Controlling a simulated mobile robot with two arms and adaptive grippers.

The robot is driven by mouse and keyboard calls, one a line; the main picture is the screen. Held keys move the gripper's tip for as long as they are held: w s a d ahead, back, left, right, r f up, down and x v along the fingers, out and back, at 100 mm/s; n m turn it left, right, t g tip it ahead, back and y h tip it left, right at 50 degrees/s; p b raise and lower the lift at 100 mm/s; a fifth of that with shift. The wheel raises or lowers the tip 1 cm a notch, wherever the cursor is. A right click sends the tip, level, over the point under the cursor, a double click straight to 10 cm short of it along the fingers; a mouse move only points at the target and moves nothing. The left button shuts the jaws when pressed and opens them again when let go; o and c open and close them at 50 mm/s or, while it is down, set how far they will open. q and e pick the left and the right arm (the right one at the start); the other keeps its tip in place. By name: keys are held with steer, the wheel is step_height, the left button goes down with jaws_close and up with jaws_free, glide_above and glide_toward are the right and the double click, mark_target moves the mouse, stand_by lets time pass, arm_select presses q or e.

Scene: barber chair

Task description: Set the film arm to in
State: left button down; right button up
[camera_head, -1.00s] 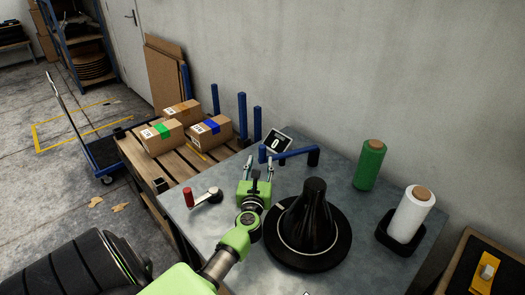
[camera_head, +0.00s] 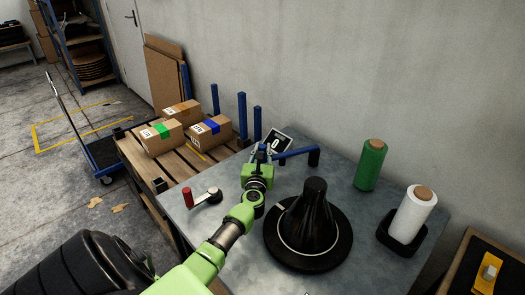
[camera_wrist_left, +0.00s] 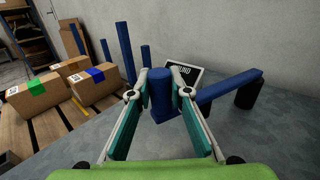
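The film arm (camera_head: 295,153) is a blue bar above the grey table, running from a dark pivot post (camera_head: 314,156) at its right to a blue upright handle at its left end. In the left wrist view the handle (camera_wrist_left: 162,98) stands upright between the fingers of my left gripper (camera_wrist_left: 161,88). The fingers are spread on either side of it, and I cannot tell whether they touch it. In the head view my left gripper (camera_head: 261,157) covers most of the handle. My right gripper is not in view.
A small display (camera_head: 277,140) stands behind the arm. A black cone on a round base (camera_head: 308,225), a red-knobbed crank (camera_head: 203,197), a green roll (camera_head: 370,165) and a white roll (camera_head: 411,214) are on the table (camera_head: 350,210). Boxes (camera_head: 211,132) lie on a pallet at left.

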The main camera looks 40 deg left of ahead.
arm_select(q)
steer(key=shift+n+g+y, duration=0.7)
steer(key=shift+y, duration=0.1)
steer(key=d, duration=0.1)
steer(key=s+d, duration=0.1)
steer(key=d, duration=0.1)
steer(key=s+d, duration=0.1)
steer(key=d, duration=0.1)
steer(key=shift+d, duration=0.25)
steer(key=c, duration=1.8)
jaws_free()
steer(key=shift+c, duration=0.2)
steer(key=shift+r, duration=0.1)
step_height(320, 180, up, 10)
